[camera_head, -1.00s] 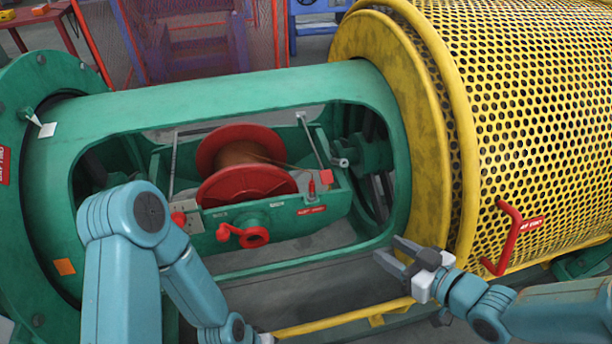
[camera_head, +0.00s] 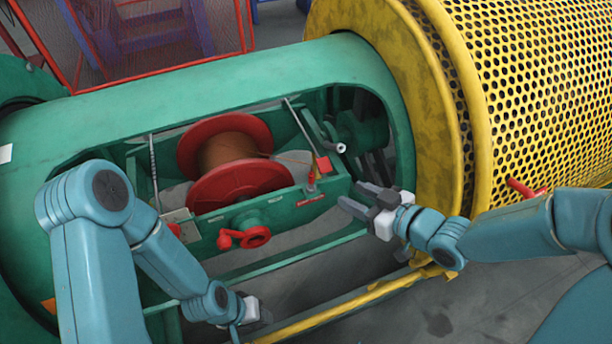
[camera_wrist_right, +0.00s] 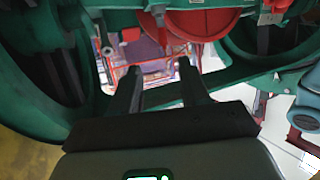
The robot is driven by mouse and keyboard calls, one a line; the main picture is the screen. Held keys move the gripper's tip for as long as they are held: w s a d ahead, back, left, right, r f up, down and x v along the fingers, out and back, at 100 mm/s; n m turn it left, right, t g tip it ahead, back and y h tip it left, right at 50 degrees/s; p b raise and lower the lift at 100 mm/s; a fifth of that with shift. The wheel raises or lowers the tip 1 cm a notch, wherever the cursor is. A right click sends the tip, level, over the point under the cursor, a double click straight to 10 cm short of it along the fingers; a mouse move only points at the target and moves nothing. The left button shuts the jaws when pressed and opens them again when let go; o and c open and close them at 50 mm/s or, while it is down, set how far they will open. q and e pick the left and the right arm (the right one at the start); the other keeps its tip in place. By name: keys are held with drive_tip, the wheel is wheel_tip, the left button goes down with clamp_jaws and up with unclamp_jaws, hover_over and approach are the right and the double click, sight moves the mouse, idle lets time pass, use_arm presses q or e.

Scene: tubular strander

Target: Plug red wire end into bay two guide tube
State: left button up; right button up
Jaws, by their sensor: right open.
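A spool with red flanges (camera_head: 240,182) and copper-coloured wire (camera_head: 222,150) sits in the green cradle inside the bay opening. A thin wire runs from it to the right. A small upright red piece (camera_head: 312,180) stands at the cradle's front right corner; I cannot tell if it is the red wire end. A short grey tube end (camera_head: 340,148), possibly the guide tube, sticks out at the bay's right side. My right gripper (camera_head: 353,197) is open and empty, right of the cradle; its parted fingers show in the right wrist view (camera_wrist_right: 160,82). My left gripper (camera_head: 252,308) is low, its jaws unclear.
The green tube frame (camera_head: 220,85) surrounds the opening. A red crank handle (camera_head: 245,238) juts from the cradle front. The yellow perforated guard (camera_head: 540,90) stands at right, with a red handle (camera_head: 522,188). A yellow rail (camera_head: 330,308) runs along the front.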

sight(313, 178)
drive_tip(key=x, duration=0.6)
drive_tip(key=p+x, duration=0.1)
drive_tip(key=x, duration=0.6)
drive_tip(key=shift+s+a+r, duration=0.1)
drive_tip(key=shift+a+r, duration=0.1)
drive_tip(key=shift+a, duration=0.2)
drive_tip(key=shift+w+f, duration=0.15)
drive_tip(key=shift+w, duration=0.1)
drive_tip(key=shift+a, duration=0.1)
clamp_jaws()
